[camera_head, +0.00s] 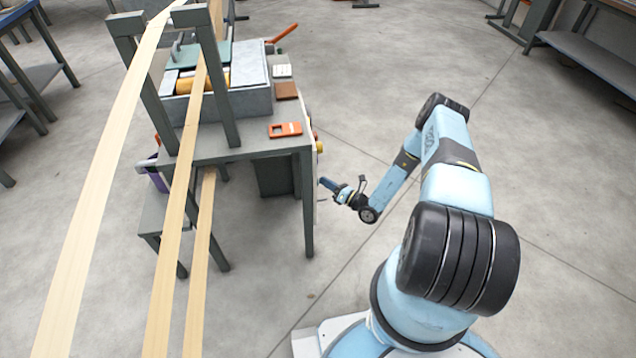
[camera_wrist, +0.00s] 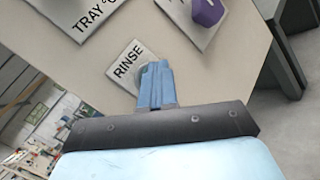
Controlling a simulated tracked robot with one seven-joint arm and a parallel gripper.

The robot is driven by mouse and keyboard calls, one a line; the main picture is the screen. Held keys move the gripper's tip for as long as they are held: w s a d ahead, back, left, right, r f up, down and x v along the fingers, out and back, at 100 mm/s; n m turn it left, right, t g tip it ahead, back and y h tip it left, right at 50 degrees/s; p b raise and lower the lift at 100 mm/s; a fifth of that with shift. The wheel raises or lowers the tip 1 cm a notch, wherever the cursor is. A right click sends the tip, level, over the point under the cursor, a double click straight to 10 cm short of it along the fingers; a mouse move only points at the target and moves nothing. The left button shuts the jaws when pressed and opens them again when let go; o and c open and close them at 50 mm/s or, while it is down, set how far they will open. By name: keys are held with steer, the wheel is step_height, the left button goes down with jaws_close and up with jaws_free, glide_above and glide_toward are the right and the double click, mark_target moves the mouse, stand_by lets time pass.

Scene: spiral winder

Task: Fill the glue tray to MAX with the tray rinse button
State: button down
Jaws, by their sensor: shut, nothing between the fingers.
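The RINSE label (camera_wrist: 127,63) is on a pale panel in the wrist view. A round grey button (camera_wrist: 142,76) beside it is mostly hidden behind my fingers. My gripper (camera_wrist: 155,70) is shut and empty, its blue fingertips over the button; I cannot tell whether they touch or press it. In the head view my gripper (camera_head: 326,183) is at the right side of the machine table, where the panel is seen edge-on. A grey box-shaped unit (camera_head: 250,103) with a yellow roller is on the table, apparently the glue tray's place. The glue level and MAX mark cannot be made out.
A TRAY °C label (camera_wrist: 95,20) and a purple knob (camera_wrist: 207,12) are close by on the panel. An orange object (camera_head: 285,130) lies on the machine table (camera_head: 230,150). Paper strips (camera_head: 180,225) run down the left. Open floor lies right of the table.

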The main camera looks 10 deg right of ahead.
steer(key=shift+d, duration=0.85)
steer(key=shift+d, duration=0.15)
steer(key=d, duration=0.4)
steer(key=shift+d, duration=0.35)
stand_by(0.8)
